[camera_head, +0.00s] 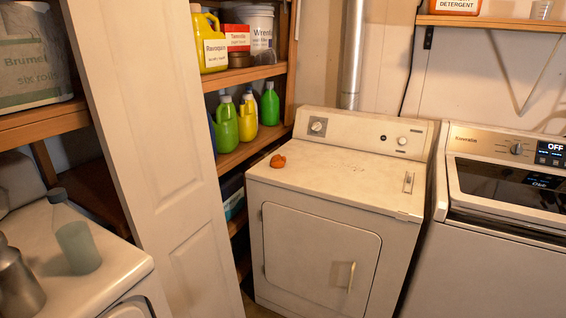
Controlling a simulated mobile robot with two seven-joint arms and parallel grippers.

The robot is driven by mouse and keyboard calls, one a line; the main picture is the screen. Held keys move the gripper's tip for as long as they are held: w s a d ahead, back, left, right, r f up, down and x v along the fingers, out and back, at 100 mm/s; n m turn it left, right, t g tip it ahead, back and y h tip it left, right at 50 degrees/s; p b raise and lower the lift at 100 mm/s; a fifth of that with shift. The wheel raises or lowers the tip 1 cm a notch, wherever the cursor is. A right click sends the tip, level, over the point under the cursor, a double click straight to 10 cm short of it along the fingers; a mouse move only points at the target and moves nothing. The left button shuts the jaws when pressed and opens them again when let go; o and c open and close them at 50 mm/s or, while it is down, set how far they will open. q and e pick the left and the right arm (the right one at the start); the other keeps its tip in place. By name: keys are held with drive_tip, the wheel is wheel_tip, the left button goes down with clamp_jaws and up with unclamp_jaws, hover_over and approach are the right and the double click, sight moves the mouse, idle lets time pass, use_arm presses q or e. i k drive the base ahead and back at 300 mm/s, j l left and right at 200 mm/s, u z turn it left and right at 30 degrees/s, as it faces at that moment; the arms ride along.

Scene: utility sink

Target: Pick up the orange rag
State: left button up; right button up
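A small crumpled orange rag (278,161) lies on the top of the white dryer (340,172), near its left edge. Nothing touches it or covers it. Neither my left gripper nor my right gripper shows in the head view.
A white panel door (150,120) stands at the left, in front of wooden shelves (243,74) with several bottles. A washer (500,230) is at the dryer's right. A white counter or appliance top (112,264) at the lower left holds a bottle (78,247). The dryer's top is otherwise clear.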

sight(278, 162)
drive_tip(key=i+l+z, duration=0.2)
drive_tip(key=i, duration=0.3)
drive_tip(key=i+l+z, duration=0.2)
drive_tip(key=i, duration=0.35)
drive_tip(key=j, duration=0.1)
